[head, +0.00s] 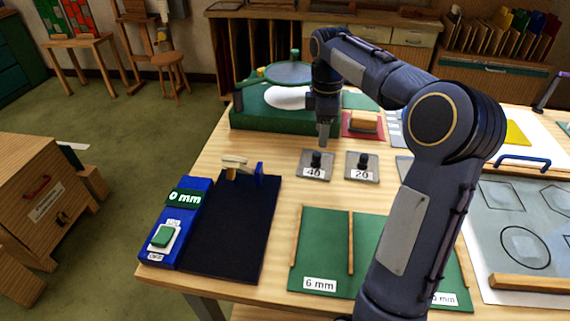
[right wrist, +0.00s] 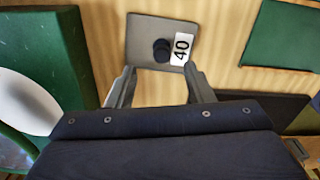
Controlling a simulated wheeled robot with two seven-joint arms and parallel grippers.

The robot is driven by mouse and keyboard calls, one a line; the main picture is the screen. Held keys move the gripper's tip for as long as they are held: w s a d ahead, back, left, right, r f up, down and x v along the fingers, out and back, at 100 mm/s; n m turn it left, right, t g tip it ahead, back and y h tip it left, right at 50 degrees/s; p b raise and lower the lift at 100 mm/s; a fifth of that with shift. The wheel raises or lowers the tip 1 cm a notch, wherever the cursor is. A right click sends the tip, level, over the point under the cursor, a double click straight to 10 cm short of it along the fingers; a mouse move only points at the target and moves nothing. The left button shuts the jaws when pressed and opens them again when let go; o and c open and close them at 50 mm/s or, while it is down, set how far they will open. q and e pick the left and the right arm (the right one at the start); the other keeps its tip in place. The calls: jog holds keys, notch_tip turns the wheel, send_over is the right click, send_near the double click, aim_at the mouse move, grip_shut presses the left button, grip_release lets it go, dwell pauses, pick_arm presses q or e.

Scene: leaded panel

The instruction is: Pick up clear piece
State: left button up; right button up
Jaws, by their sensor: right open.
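A faint clear piece (head: 522,243) appears to lie over the drawn circle on the pale sheet (head: 485,245) at the right; its edges are hard to make out. My right gripper (head: 324,143) is far to its left, pointing down with nothing between its fingers. In the right wrist view my right gripper (right wrist: 157,72) has its fingers apart, near the grey plate marked 40 (right wrist: 143,36), which has a black knob. That plate also shows in the head view (head: 304,172). My left gripper is not in view.
A grey plate marked 20 (head: 353,174) lies to the right of the 40 plate. A green machine (head: 255,120) with a white disc stands behind. A blue gauge (head: 187,215) and dark board (head: 235,240) are front left. A green 6 mm mat (head: 320,255) is in front.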

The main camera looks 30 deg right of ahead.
aim_at(317, 154)
jog(key=shift+w+f, duration=0.3)
jog(key=shift+w, duration=0.05)
jog(key=shift+w+f, duration=0.1)
jog(key=shift+f, duration=0.25)
jog(key=f, duration=0.7)
jog(key=shift+s+a+b, duration=0.3)
jog(key=shift+s+b, duration=0.1)
jog(key=shift+r, duration=0.1)
jog(key=shift+c, duration=0.5)
jog(key=c, duration=0.8)
